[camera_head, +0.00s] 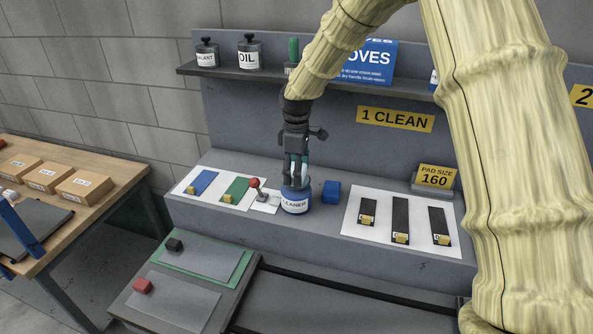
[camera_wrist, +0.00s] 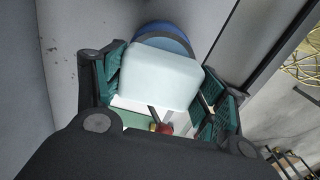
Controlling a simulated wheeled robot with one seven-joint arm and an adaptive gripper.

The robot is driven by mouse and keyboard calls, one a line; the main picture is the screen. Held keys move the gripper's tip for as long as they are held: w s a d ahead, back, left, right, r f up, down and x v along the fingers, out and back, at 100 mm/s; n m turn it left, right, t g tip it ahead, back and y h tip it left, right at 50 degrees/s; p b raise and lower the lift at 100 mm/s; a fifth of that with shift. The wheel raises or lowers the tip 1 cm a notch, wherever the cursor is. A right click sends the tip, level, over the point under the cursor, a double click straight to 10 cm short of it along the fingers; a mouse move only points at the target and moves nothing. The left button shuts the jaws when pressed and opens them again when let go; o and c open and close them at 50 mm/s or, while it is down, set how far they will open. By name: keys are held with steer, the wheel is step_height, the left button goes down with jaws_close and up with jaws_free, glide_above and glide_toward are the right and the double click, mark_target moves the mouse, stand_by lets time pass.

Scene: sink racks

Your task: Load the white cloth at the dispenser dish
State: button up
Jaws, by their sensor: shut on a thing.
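My gripper (camera_head: 296,172) is over the blue dispenser dish (camera_head: 295,205) labelled "CLEANER" on the grey bench. It points down and is shut on the white cloth (camera_wrist: 160,75), a pale folded block between the green finger pads in the wrist view. In the head view only a pale sliver of the cloth shows between the fingers, just above or at the dish top. I cannot tell whether the cloth touches the dish. The blue rim of the dish (camera_wrist: 165,38) shows behind the cloth in the wrist view.
A red-knobbed lever (camera_head: 255,184) stands left of the dish, beside a green cloth (camera_head: 235,189) and a blue cloth (camera_head: 203,183) on a white mat. A blue block (camera_head: 332,191) is close right of the dish. A white board (camera_head: 375,240) with black strips lies further right.

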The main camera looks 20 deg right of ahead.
steer(key=shift+r, duration=0.1)
steer(key=shift+r+p, duration=2.65)
steer(key=shift+r, duration=0.8)
